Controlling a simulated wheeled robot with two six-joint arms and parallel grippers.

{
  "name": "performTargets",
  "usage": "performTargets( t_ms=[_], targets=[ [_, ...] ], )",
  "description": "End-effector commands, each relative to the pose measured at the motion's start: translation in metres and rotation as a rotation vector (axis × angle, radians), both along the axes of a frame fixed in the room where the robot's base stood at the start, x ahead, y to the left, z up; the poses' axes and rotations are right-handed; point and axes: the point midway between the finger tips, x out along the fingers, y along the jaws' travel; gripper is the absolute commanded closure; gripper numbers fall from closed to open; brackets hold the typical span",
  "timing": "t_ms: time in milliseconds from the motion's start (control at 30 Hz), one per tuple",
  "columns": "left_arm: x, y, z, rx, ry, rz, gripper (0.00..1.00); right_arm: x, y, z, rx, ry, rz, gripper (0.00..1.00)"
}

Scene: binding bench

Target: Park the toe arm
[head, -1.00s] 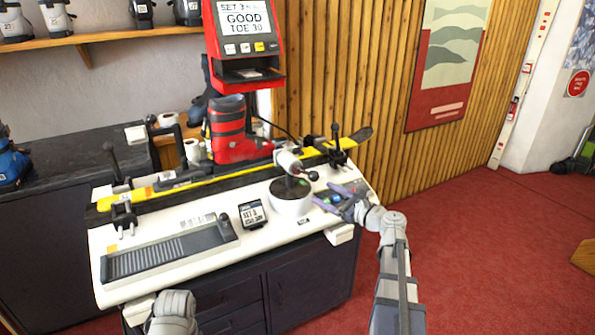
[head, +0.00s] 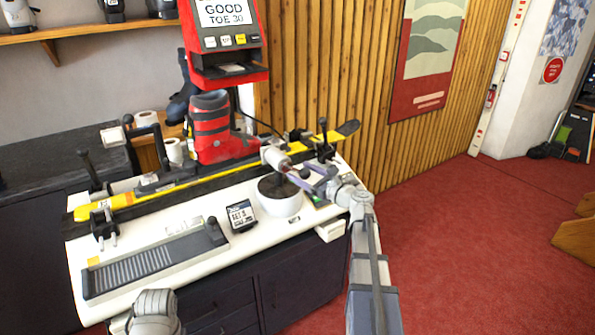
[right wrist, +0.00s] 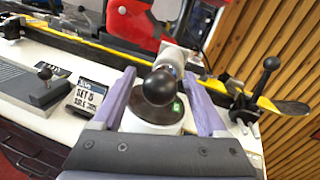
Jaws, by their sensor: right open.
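The toe arm has a pale cylinder head (head: 275,157) and a black ball knob (head: 304,173), above a round white base (head: 280,205) with a dark top. In the right wrist view the knob (right wrist: 159,86) sits large between my two purple fingers, with a gap on both sides. My right gripper (head: 318,182) is open at the knob, not closed on it. Whether a finger touches it cannot be told. A red boot (head: 211,128) stands behind the toe arm by the yellow ski (head: 130,198). Only a part of my left arm shows at the bottom; its gripper is out of view.
A red tester with a screen (head: 224,15) reading "GOOD TOE 30" rises behind the boot. Black clamp levers (head: 324,152) stand along the ski. A small display (head: 241,214) and a ribbed tray (head: 150,262) lie on the white bench top.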

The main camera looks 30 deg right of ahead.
Motion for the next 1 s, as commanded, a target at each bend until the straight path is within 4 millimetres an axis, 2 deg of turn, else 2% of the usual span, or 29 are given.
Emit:
performTargets(
  t_ms=[33,200,533,1000],
  targets=[
    [0.0,0.0,0.0,0.0,0.0,0.0,1.0,0.008,0.002,0.0,0.0,0.0,0.002,0.24],
    [0.0,0.0,0.0,0.0,0.0,0.0,1.0,0.019,0.005,0.0,0.0,0.0,0.001,0.24],
    [0.0,0.0,0.0,0.0,0.0,0.0,1.0,0.021,0.006,0.0,0.0,0.0,0.0,0.24],
    [0.0,0.0,0.0,0.0,0.0,0.0,1.0,0.02,0.006,0.0,0.0,0.0,0.001,0.77]
  ],
)
